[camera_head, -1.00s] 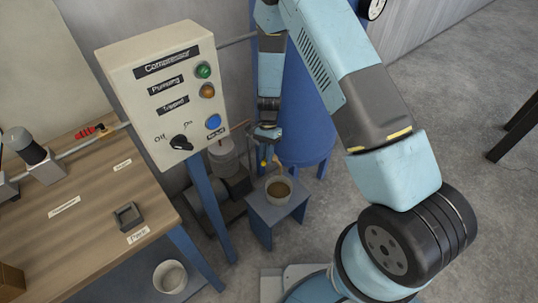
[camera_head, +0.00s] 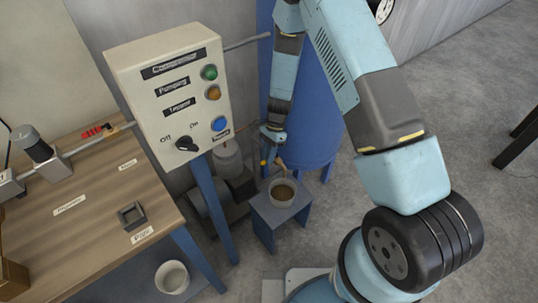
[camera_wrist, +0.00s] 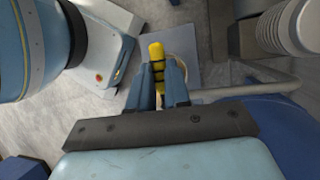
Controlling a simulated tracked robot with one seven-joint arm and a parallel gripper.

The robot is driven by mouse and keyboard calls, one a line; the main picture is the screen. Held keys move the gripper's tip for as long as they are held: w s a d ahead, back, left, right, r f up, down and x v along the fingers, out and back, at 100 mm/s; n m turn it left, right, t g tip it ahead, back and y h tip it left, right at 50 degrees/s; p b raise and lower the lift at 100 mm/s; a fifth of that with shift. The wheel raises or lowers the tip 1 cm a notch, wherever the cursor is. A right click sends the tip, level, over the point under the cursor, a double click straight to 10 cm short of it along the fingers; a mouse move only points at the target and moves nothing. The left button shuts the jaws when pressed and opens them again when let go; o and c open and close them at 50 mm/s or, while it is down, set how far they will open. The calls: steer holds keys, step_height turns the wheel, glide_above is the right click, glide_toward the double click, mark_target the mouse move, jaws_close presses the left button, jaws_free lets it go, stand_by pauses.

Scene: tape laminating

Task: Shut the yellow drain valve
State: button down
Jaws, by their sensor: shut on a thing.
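The yellow drain valve handle (camera_wrist: 157,52) stands upright between the fingers of my gripper (camera_wrist: 159,82) in the wrist view. The fingers are shut on it, and its top sticks out past them. In the head view a small yellow tip (camera_head: 263,162) shows just below my gripper (camera_head: 271,146), in front of the blue tank (camera_head: 308,110). The valve body and its turn angle are mostly hidden by the gripper.
A bucket (camera_head: 283,205) with brownish contents stands on a blue stool (camera_head: 267,224) beneath the gripper. The control panel (camera_head: 165,112) is close on the left, with a wooden bench (camera_head: 90,225) beyond. A grey pump (camera_head: 212,205) stands behind.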

steer(key=shift+a, duration=0.15)
steer(key=c, duration=1.1)
jaws_free()
steer(key=shift+v, duration=3.75)
steer(key=shift+w+f, duration=0.1)
